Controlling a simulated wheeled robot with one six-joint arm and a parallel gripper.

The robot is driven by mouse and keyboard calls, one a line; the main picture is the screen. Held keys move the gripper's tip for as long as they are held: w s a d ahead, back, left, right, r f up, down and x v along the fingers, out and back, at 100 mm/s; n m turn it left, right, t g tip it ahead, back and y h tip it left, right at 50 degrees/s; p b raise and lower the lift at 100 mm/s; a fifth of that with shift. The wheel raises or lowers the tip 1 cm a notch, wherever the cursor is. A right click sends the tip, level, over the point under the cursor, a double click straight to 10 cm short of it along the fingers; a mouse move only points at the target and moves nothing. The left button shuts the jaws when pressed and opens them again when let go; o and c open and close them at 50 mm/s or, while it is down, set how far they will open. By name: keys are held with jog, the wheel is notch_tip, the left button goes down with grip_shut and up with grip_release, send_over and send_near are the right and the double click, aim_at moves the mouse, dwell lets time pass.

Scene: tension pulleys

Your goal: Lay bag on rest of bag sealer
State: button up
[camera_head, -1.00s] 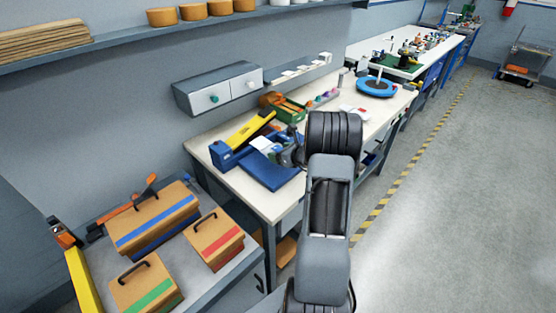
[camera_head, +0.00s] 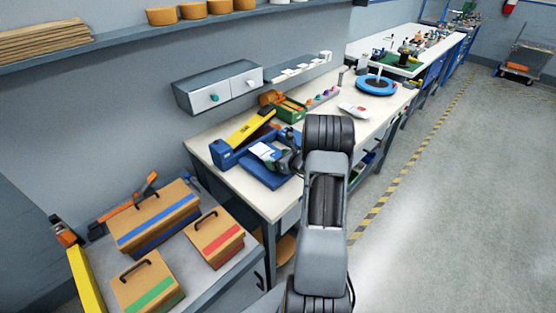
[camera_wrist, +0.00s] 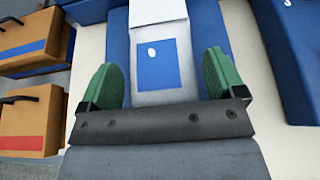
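The bag sealer (camera_head: 243,134) has a yellow arm and a blue body, and it stands on the near end of the white workbench. Its blue rest (camera_head: 277,179) lies in front, and the rest also shows in the wrist view (camera_wrist: 117,50). The white bag (camera_head: 262,149) with a blue label appears to lie on the rest; its height is hard to judge. In the wrist view the bag (camera_wrist: 158,92) runs between the green fingertips of my gripper (camera_wrist: 162,80). Gaps show on both sides, so my gripper is open around the bag. In the head view its fingers are partly hidden.
A green bin (camera_head: 290,110) stands behind the sealer. Several handled boxes (camera_head: 150,217) fill the cabinet top at left. Drawers (camera_head: 218,88) hang above.

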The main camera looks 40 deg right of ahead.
jog(key=shift+o, duration=0.8)
jog(key=shift+r+p, duration=0.2)
jog(key=shift+p, duration=0.1)
jog(key=b+v, duration=0.2)
jog(key=v, duration=0.9)
jog(key=s+a+r+n+g+y, duration=0.2)
jog(key=a+r+n+g, duration=0.2)
jog(key=a+n, duration=0.55)
jog(key=s+a+r+n+g+y, duration=0.1)
jog(key=a+r+n+g+y, duration=0.2)
jog(key=a+n, duration=0.65)
jog(key=s+a+r+n+g+h, duration=0.2)
jog(key=s+a+r+n+h, duration=0.4)
jog(key=s+a+n, duration=0.3)
jog(key=s+n+h, duration=0.1)
jog(key=s+n, duration=0.2)
jog(key=n, duration=0.3)
jog(key=shift+a, duration=0.35)
